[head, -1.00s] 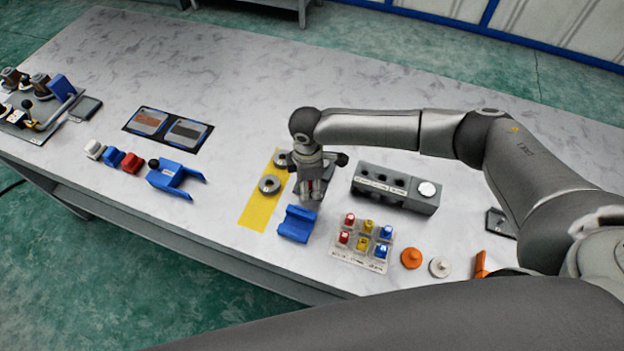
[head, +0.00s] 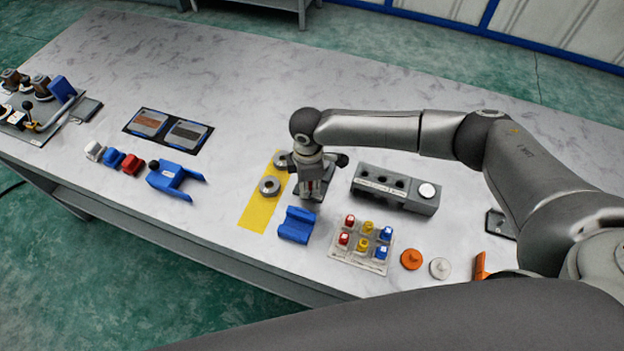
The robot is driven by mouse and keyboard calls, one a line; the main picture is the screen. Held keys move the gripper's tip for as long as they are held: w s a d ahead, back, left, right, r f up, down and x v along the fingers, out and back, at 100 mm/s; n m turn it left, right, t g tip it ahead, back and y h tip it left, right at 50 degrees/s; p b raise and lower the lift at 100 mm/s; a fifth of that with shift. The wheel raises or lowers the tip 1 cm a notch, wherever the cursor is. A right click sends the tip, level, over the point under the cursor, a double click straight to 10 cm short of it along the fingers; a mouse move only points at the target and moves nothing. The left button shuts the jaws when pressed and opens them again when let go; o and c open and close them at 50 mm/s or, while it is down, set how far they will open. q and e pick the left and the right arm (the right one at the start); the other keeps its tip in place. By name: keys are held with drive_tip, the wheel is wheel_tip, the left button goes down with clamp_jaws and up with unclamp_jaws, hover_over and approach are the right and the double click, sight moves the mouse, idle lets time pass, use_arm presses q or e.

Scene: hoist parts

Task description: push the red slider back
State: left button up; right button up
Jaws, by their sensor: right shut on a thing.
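My right gripper (head: 312,194) points down at the middle of the table, just behind the blue cradle-shaped block (head: 297,225). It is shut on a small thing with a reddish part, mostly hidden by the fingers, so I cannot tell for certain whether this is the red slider. Another red piece (head: 131,164) stands at the left in a row with a blue piece (head: 114,157) and a white piece (head: 95,150), far from the gripper. My left gripper is not in view.
A yellow strip (head: 254,212) with metal rings lies left of the gripper. A grey block with holes (head: 395,187) stands to its right, and a tray of coloured buttons (head: 362,245) in front. A blue forked bracket (head: 175,179) is at the left. The back of the table is clear.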

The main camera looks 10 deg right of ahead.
drive_tip(key=shift+w+d+r, duration=0.1)
drive_tip(key=shift+w+d, duration=0.3)
drive_tip(key=shift+w, duration=0.25)
idle(0.9)
drive_tip(key=o, duration=0.8)
drive_tip(key=shift+c, duration=0.2)
wheel_tip(320, 180, up, 7)
drive_tip(key=p, duration=0.7)
drive_tip(key=shift+s, duration=0.15)
